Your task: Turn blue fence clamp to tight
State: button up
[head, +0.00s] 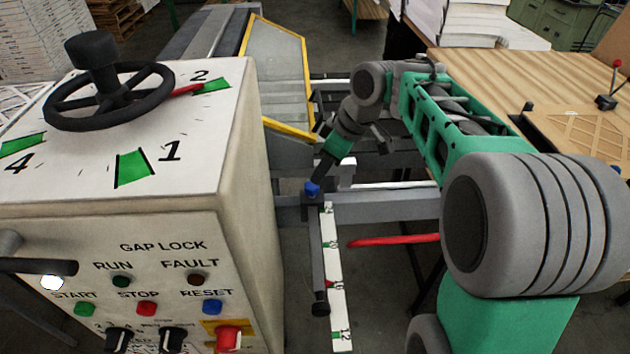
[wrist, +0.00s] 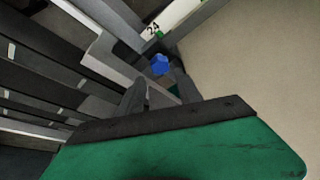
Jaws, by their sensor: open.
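The blue fence clamp (head: 312,189) is a small blue knob on a dark block at the far end of the white scale. It also shows in the wrist view (wrist: 160,65), above the middle. My gripper (head: 321,167) points down just above and beside the knob in the head view. It is open, and I see nothing held in it. In the wrist view one dark finger stands just left of the knob, and the green and black gripper body fills the bottom.
A white control box (head: 235,150) with a black handwheel (head: 108,97) stands close on the left. A red lever (head: 393,240) sticks out right of the numbered scale (head: 333,270). A yellow-edged guard (head: 277,75) stands behind. A wooden table (head: 500,75) is at the right.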

aim_at(312, 186)
jog(key=x, duration=0.6)
jog(key=shift+f, duration=0.25)
jog(key=shift+c, duration=0.3)
grip_shut()
